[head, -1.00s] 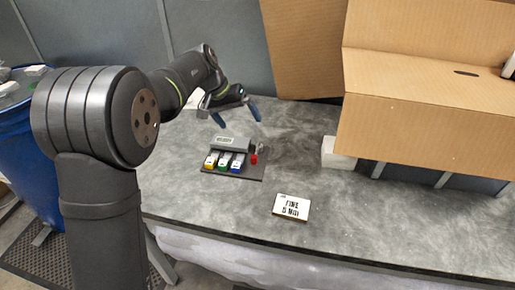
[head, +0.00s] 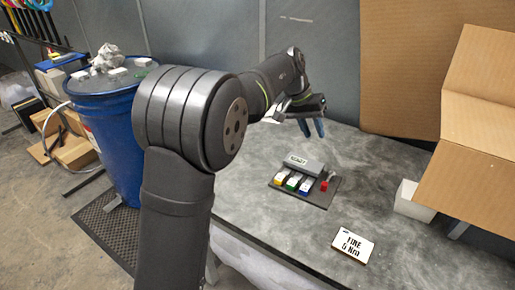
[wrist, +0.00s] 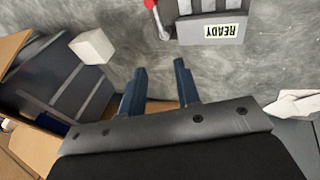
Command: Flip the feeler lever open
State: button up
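A grey device with a READY label (head: 297,161) sits on a dark base plate (head: 318,201) on the bench. Yellow, green and blue keys (head: 291,182) line its front. A small red-ended lever (head: 324,185) stands at its right end; in the wrist view the red part (wrist: 150,4) is at the top edge, with a grey stem below it. Which part is the feeler lever is not labelled. My gripper (head: 313,127) is above the bench behind the device, apart from it. In the wrist view its two blue fingers (wrist: 159,80) are spread with nothing between them.
A sign reading "FINE 5 Nm" (head: 353,245) lies in front right of the device. A white block or box (head: 414,201) and a large cardboard box (head: 480,120) stand to the right. A blue drum (head: 112,130) is at left. Bench around the device is clear.

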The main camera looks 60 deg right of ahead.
jog(key=shift+w+f, duration=0.1)
jog(key=shift+f, duration=0.05)
jog(key=c, duration=0.3)
jog(key=shift+w+a+f+n, duration=0.15)
jog(key=shift+f+n, duration=0.05)
jog(key=shift+n, duration=0.4)
grip_shut()
jog(key=w+a+f+n+g, duration=0.2)
jog(key=w+a+f+n, duration=0.1)
jog(key=n, duration=0.6)
jog(key=w+a+f+n+g, duration=0.2)
jog(key=f+n, duration=0.3)
jog(key=n, duration=0.5)
jog(key=shift+w+a+n, duration=0.3)
jog(key=shift+w+a, duration=0.15)
jog(key=shift+w, duration=0.35)
jog(key=shift+f, duration=0.1)
